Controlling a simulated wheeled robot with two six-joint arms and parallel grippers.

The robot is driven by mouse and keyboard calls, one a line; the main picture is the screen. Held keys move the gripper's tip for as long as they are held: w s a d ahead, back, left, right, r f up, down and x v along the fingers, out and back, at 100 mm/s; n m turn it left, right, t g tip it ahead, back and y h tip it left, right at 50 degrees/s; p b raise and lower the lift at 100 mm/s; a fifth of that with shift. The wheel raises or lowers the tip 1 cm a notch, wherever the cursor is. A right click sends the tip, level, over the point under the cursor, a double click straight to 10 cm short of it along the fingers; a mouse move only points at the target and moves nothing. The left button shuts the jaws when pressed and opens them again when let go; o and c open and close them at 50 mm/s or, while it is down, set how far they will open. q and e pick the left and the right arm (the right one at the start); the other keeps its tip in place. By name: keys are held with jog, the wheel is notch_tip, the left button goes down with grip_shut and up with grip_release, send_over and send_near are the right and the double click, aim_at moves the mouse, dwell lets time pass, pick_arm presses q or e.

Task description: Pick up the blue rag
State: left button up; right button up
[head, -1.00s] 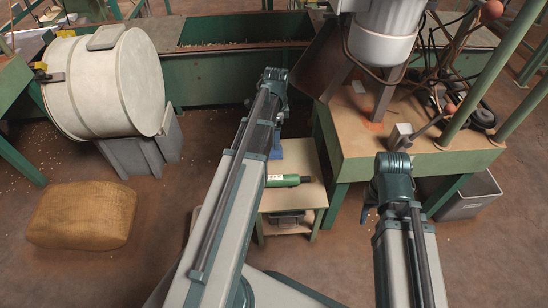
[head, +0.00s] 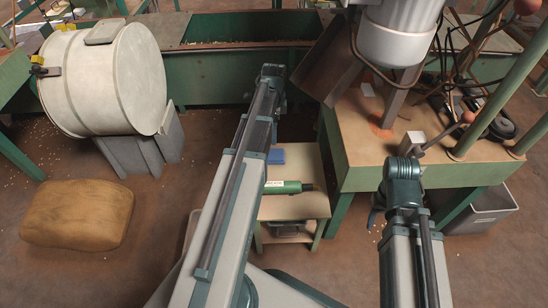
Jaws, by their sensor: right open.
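The blue rag (head: 277,155) appears as a small flat blue patch at the far end of a small low table (head: 290,208). My left arm's wrist is just above and beyond it in the picture. The left gripper's fingers are hidden behind the arm. My right gripper (head: 374,214) hangs below its wrist, to the right of the small table. It is open and apart from the rag, with its fingers partly hidden by the arm.
A green cylindrical tool (head: 288,187) lies on the small table near the rag. A green workbench (head: 385,170) with machinery stands close on the right. A grey bin (head: 480,212) sits under it. A large drum (head: 105,80) and brown sack (head: 78,214) are on the left.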

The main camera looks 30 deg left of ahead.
pick_arm(q)
jog(key=b, duration=0.7)
send_over(273, 154)
notch_tip(273, 154, down, 8)
jog(key=shift+w+d+r, duration=0.1)
jog(key=shift+w, duration=0.05)
notch_tip(273, 154, down, 5)
jog(key=b, duration=0.5)
jog(key=c, duration=1.1)
jog(key=shift+c, duration=0.2)
